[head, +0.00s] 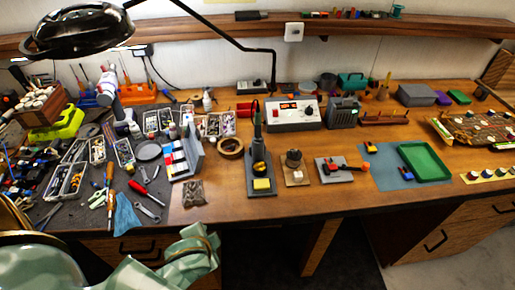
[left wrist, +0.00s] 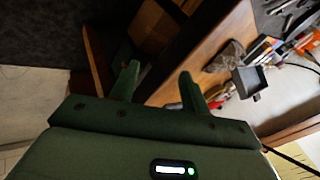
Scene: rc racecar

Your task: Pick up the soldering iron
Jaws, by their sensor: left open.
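The soldering iron (head: 257,127) stands upright in its dark stand (head: 252,182) on the workbench, left of the white soldering station. A yellow sponge (head: 262,184) sits on the stand's base. The iron's lower part is hidden in the stand. In the left wrist view my left gripper (left wrist: 158,87) is open, with two dark green fingers apart and nothing between them. The bench edge and blurred items lie beyond it; I cannot make out the iron there. My left gripper's fingers do not show in the head view. My right gripper is in neither view.
The white station (head: 293,114) stands behind and right of the iron. A tape roll (head: 230,147) lies to its left, and a small pot on a wooden base (head: 295,172) to its right. A lamp (head: 80,32) hangs at upper left. Tools crowd the grey mat (head: 160,213).

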